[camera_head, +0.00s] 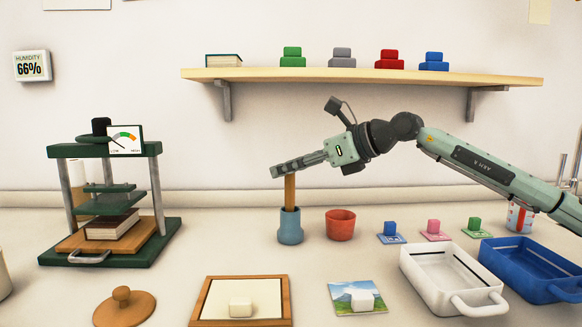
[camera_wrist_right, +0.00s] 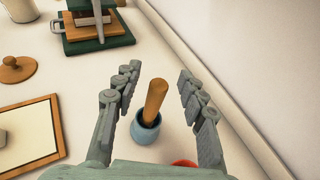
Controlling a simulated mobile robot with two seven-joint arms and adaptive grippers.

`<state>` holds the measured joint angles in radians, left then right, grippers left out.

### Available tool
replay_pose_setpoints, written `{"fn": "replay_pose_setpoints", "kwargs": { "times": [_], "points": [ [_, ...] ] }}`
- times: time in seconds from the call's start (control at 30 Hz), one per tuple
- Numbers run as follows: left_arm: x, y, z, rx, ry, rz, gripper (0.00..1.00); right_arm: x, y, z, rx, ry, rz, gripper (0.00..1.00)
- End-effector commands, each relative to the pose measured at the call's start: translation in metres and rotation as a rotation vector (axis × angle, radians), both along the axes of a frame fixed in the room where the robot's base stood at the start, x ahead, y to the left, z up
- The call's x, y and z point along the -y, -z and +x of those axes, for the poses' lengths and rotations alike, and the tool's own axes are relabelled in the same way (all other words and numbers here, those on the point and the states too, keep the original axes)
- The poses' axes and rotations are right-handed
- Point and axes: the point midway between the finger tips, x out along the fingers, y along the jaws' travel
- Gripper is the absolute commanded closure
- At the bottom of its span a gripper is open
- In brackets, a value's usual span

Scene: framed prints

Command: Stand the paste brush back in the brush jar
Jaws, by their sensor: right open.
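The paste brush shows as a wooden handle (camera_head: 290,193) standing nearly upright in the blue brush jar (camera_head: 290,229). Its lower end is hidden inside the jar. In the right wrist view the handle (camera_wrist_right: 155,100) rises from the jar (camera_wrist_right: 146,131) between my fingers. My right gripper (camera_head: 277,171) is at the top of the handle, above the jar. In the wrist view its fingers (camera_wrist_right: 158,82) are spread, with a clear gap on both sides of the handle. My left gripper is in neither view.
A red pot (camera_head: 340,226) stands close to the right of the jar. A green press (camera_head: 108,200) stands at the left. A framed board (camera_head: 275,317) and a landscape print (camera_head: 342,304) lie in front. White (camera_head: 410,272) and blue (camera_head: 545,290) trays are at the right. A shelf (camera_head: 360,75) hangs above.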

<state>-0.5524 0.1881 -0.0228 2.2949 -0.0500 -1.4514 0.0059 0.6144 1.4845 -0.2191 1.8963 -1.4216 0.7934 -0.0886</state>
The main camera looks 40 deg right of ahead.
Motion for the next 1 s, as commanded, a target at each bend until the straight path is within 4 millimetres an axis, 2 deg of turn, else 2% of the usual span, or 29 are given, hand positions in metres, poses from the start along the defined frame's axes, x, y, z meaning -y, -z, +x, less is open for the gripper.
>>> {"fn": "replay_pose_setpoints", "kwargs": {
  "times": [0.23,0.6,1.0],
  "points": [
    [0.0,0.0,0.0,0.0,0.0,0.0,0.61,0.002,-0.001,-0.003,-0.001,-0.001,-0.003,0.59],
    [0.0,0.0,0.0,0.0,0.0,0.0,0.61,0.012,-0.009,-0.022,-0.002,0.005,-0.005,0.59],
    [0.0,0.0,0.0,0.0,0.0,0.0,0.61,0.035,-0.035,-0.072,0.003,0.004,-0.003,0.59]
  ]
}}
